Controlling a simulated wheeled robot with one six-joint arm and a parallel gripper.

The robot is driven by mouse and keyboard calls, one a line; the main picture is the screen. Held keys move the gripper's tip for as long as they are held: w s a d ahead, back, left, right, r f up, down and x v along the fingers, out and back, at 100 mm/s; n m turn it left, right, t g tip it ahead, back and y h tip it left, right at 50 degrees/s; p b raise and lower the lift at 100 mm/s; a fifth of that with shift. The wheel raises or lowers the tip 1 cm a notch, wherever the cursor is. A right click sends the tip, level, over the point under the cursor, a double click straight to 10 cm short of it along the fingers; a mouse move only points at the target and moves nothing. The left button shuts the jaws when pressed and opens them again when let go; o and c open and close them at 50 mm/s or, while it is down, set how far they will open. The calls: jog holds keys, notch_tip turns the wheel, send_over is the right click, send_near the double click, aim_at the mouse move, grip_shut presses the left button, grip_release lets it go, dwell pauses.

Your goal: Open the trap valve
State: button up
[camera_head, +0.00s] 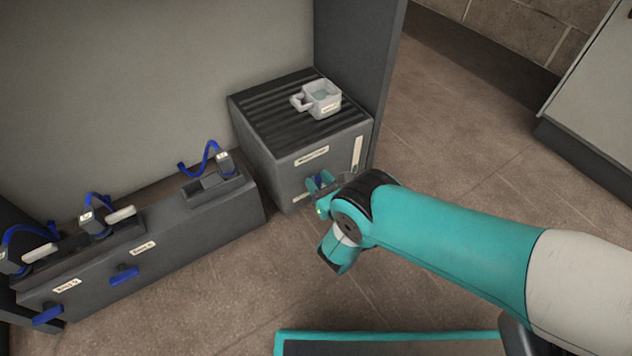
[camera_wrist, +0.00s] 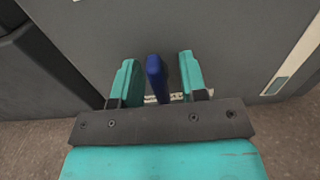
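A grey box (camera_head: 290,170) with a ribbed top stands on the floor, with a label on its front too small to read surely. A blue valve handle (camera_head: 320,181) is on its front, partly hidden by my gripper. My gripper (camera_head: 319,184) is at the front of the box. In the wrist view, the blue handle (camera_wrist: 156,78) stands upright between the two teal fingers of my gripper (camera_wrist: 158,68). The fingers are open, with a visible gap on each side of the handle.
A small white container (camera_head: 322,98) sits on the box. To the left, a long grey unit (camera_head: 190,225) carries blue hoses and blue handles (camera_head: 124,276). A dark post (camera_head: 358,70) rises behind the box. The floor to the right is clear up to a pale cabinet (camera_head: 600,95).

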grip_shut()
jog(key=m+p, duration=0.2)
jog(key=m, duration=0.1)
jog(key=shift+d+m, duration=0.1)
jog(key=shift+m, duration=0.3)
jog(key=m, duration=0.2)
jog(key=m+p, duration=0.1)
jog(key=m, duration=0.1)
jog(key=shift+w+d+f+m+p, duration=0.1)
jog(key=shift+d+m+p, duration=0.05)
jog(key=shift+m+p, duration=0.15)
jog(key=m, duration=0.2)
jog(key=m+p, duration=0.1)
jog(key=m, duration=0.2)
jog(key=shift+d+f+p, duration=0.1)
jog(key=shift+f+p, duration=0.1)
jog(key=shift+p, duration=0.1)
jog(key=shift+f+m+p, duration=0.15)
jog(key=shift+m+p, duration=0.1)
jog(key=shift+m, duration=0.85)
jog(key=shift+f+m+p, duration=0.1)
jog(key=shift+m+p, duration=0.1)
jog(key=shift+m, duration=0.9)
